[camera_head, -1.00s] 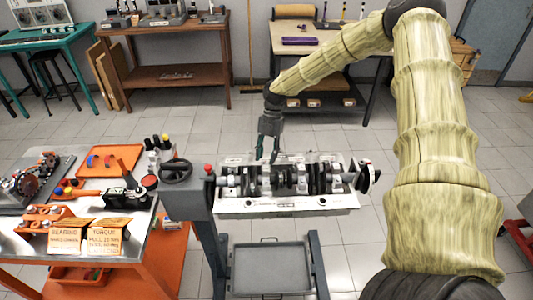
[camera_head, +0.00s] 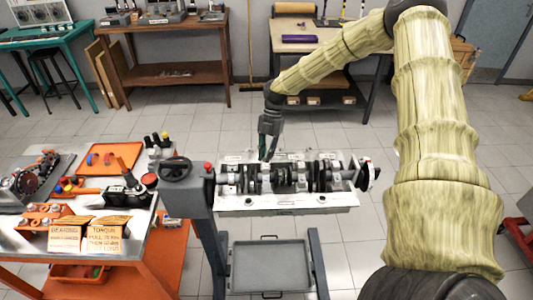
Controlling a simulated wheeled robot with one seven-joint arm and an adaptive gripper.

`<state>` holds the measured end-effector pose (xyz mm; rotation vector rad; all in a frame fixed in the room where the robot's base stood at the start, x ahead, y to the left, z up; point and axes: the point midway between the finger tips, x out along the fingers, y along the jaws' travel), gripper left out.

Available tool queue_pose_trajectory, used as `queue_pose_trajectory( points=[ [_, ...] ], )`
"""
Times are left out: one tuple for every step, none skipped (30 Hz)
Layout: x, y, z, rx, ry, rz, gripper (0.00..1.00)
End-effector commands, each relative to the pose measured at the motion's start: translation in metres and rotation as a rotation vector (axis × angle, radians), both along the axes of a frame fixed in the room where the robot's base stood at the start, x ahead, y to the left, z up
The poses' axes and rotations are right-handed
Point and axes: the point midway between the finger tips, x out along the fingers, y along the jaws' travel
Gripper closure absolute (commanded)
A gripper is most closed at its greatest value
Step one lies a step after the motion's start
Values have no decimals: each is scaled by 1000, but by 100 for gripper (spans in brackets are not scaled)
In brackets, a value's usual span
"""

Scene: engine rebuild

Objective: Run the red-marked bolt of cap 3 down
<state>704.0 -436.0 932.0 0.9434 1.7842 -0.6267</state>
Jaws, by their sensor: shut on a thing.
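The engine block (camera_head: 288,203) lies on its stand with the crankshaft (camera_head: 300,178) and several bearing caps along its top. My gripper (camera_head: 266,158) points down at the back left part of the block, its fingertips close to the caps. Its fingers look close together on something too small to make out. The red-marked bolt and the number on each cap cannot be told apart at this size.
A handwheel (camera_head: 176,170) and a red knob (camera_head: 208,167) are at the stand's left end. A workbench (camera_head: 40,247) with an orange tray (camera_head: 110,158), tools and two cards stands at left. A grey drip tray (camera_head: 268,264) is below the block.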

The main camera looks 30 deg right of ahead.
Motion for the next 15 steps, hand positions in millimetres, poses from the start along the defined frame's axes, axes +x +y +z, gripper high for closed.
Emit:
queue_pose_trajectory(
  points=[
    [0, 0, 0, 1, -1, -19, 100],
    [0, 0, 0, 1, -2, -33, 100],
    [0, 0, 0, 1, -2, -57, 100],
    [-1, -1, 0, 2, -2, -75, 100],
    [-1, -1, 0, 1, -1, -95, 100],
    [-2, -1, 0, 3, -2, -124, 100],
    [-2, -1, 0, 3, -1, -148, 100],
    [-2, -1, 0, 4, -3, -173, 100],
    [-2, -1, 0, 4, -3, -208, 100],
    [-3, -1, 0, 4, -2, -236, 100],
    [-3, -2, 0, 4, -3, -263, 100],
    [-4, -1, 0, 5, -2, -301, 100],
    [-4, -1, 0, 6, -3, -330, 100],
    [-4, -2, 1, 6, -3, -360, 100],
    [-5, -2, 0, 5, -4, -398, 100]
  ],
)
